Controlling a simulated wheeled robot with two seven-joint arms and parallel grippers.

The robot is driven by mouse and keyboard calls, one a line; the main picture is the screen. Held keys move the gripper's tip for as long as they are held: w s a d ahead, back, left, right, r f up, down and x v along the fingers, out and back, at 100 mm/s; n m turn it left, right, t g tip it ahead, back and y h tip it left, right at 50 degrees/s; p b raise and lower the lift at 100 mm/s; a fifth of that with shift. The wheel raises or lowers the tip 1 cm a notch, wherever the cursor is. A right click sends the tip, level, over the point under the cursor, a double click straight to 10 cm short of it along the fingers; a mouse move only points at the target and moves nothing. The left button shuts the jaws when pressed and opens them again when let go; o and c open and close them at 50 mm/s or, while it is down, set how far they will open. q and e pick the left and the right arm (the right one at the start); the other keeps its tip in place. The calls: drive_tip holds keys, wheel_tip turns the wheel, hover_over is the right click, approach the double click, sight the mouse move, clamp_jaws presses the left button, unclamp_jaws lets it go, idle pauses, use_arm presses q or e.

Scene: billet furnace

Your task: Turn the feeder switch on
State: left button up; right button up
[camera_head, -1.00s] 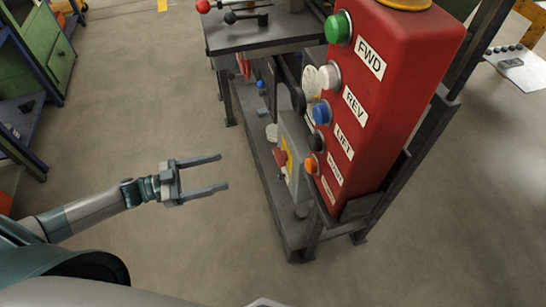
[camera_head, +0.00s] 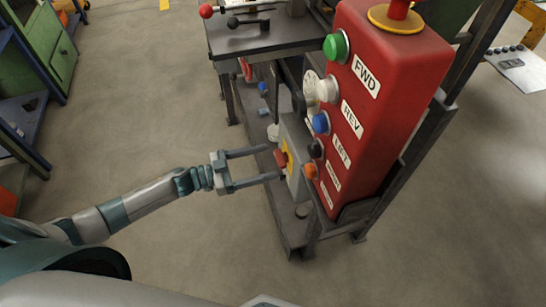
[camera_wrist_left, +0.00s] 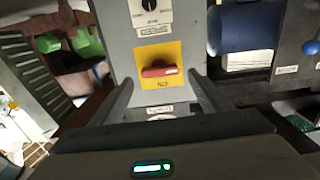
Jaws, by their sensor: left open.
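A grey switch box (camera_head: 296,140) sits on the lower shelf of the bench in the head view. Its face carries a red rotary handle (camera_head: 281,158) on a yellow plate. The left wrist view shows the red handle (camera_wrist_left: 160,71) lying crosswise on the yellow plate, with a black dial (camera_wrist_left: 152,8) above it. I cannot read which control is labelled feeder. My left gripper (camera_head: 273,162) is open and empty, its fingers pointing at the box face. In the wrist view its fingers (camera_wrist_left: 165,92) flank the red handle from slightly below. Contact cannot be told.
A red control pendant (camera_head: 385,100) with green, white, blue, black and orange buttons stands just right of the box. The bench top (camera_head: 255,35) with levers overhangs behind. The floor (camera_head: 150,120) to the left is clear.

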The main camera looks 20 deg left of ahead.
sight(277, 159)
use_arm(q)
drive_tip(key=shift+x, duration=1.85)
drive_tip(key=c, duration=1.1)
